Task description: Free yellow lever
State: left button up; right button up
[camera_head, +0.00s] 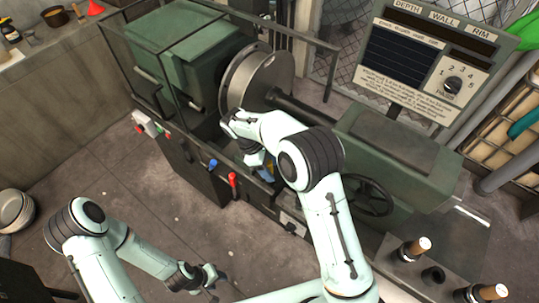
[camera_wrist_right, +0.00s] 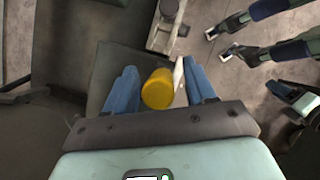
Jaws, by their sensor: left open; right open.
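The yellow lever shows in the right wrist view as a rounded yellow knob (camera_wrist_right: 158,89) on a pale shaft. The knob sits between the two blue finger pads of my right gripper (camera_wrist_right: 160,84), with the pads apart on either side. I cannot tell whether either pad touches it. In the head view my right gripper (camera_head: 262,168) is at the front of the green lathe (camera_head: 205,60), and the arm largely hides the lever there. My left gripper (camera_head: 207,278) is open and empty over the floor, away from the lathe.
A red lever (camera_head: 233,181) and a blue lever (camera_head: 213,163) stand on the lathe front, left of my right gripper. A handwheel (camera_head: 368,195) is to the right. Dark-bodied tools (camera_head: 413,248) stand at lower right. The floor (camera_head: 120,185) at left is mostly clear.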

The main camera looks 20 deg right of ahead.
notch_tip(320, 180, up, 20)
jog(key=shift+f, duration=0.15)
jog(key=shift+c, duration=0.3)
